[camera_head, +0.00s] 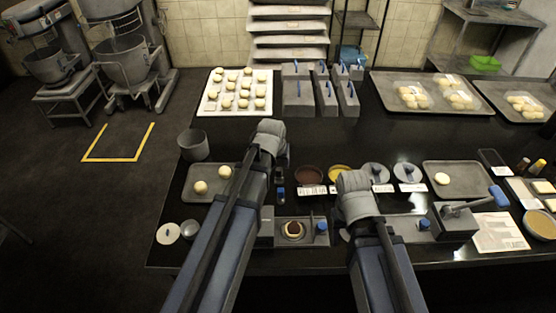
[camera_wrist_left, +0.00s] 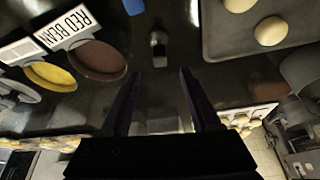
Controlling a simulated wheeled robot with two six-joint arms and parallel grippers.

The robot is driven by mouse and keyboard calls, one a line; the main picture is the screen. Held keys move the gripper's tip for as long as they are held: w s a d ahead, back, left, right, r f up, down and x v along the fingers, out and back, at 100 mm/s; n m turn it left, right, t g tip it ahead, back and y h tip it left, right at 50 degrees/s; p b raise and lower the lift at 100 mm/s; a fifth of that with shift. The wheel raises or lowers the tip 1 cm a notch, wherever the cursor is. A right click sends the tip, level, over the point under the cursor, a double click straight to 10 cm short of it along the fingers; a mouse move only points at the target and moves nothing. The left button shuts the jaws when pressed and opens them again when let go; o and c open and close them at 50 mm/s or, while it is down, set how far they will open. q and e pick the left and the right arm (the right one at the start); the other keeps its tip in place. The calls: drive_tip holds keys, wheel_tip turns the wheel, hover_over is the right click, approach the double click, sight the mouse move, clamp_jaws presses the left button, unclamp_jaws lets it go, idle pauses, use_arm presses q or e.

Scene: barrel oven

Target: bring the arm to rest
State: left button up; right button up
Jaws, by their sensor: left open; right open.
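My left arm reaches over the black table in the head view, its wrist end (camera_head: 268,140) above the table's middle, beside a grey tray (camera_head: 190,194) with two dough balls. My left gripper (camera_wrist_left: 157,78) is open in the left wrist view, with two dark fingers apart and nothing between them. A small grey and black item (camera_wrist_left: 158,45) shows beyond the fingertips on the table. My right gripper (camera_head: 355,185) is at the end of the right arm, near the red, yellow and grey discs. Its fingers are hidden by the wrist, and no held thing shows.
A filled mould (camera_head: 293,229) sits in a grey fixture between my arms. A grey cup (camera_head: 193,145) stands at left. A white tray of dough balls (camera_head: 212,104) and grey blue-handled containers (camera_head: 298,92) stand at the back. A grey tray (camera_head: 457,179) with one ball lies right.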

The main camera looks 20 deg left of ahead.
use_arm(q)
drive_tip(key=s+d+m+g, duration=0.2)
drive_tip(key=s+d, duration=0.4)
drive_tip(key=s, duration=0.4)
drive_tip(key=s+d+f+m+g, duration=0.1)
drive_tip(key=s+d+m+g, duration=0.1)
drive_tip(key=s+d, duration=0.5)
drive_tip(key=s, duration=0.4)
drive_tip(key=shift+f+m+g+y, duration=0.3)
drive_tip(key=shift+m+g+y, duration=0.1)
